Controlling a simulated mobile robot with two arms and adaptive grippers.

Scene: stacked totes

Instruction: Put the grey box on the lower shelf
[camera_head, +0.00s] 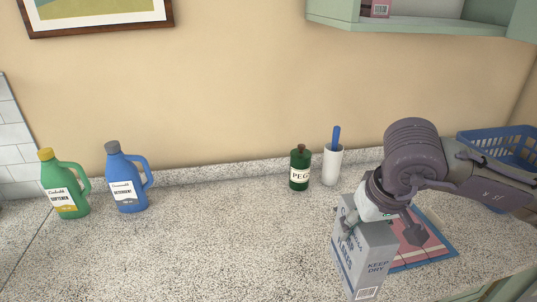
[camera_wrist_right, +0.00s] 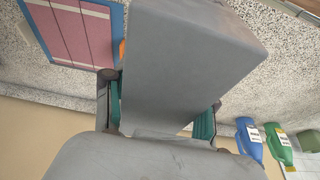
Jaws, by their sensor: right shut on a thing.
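The box (camera_wrist_right: 190,65) also fills the middle of the right wrist view, between the two fingers. I cannot tell whether its base touches the counter. A pale green wall shelf (camera_head: 440,27) shows at the top right, with a pink and grey box (camera_head: 377,9) on it. I cannot tell which shelf level this is. My left gripper is not in view.
A green bottle (camera_head: 66,185), blue bottle (camera_head: 127,180), dark green PEGS container (camera_head: 299,168) and white holder (camera_head: 332,165) stand along the back. A pink and blue flat item (camera_head: 437,250) lies beside the grey box. A blue basket (camera_head: 495,143) is behind my arm. The counter's middle is clear.

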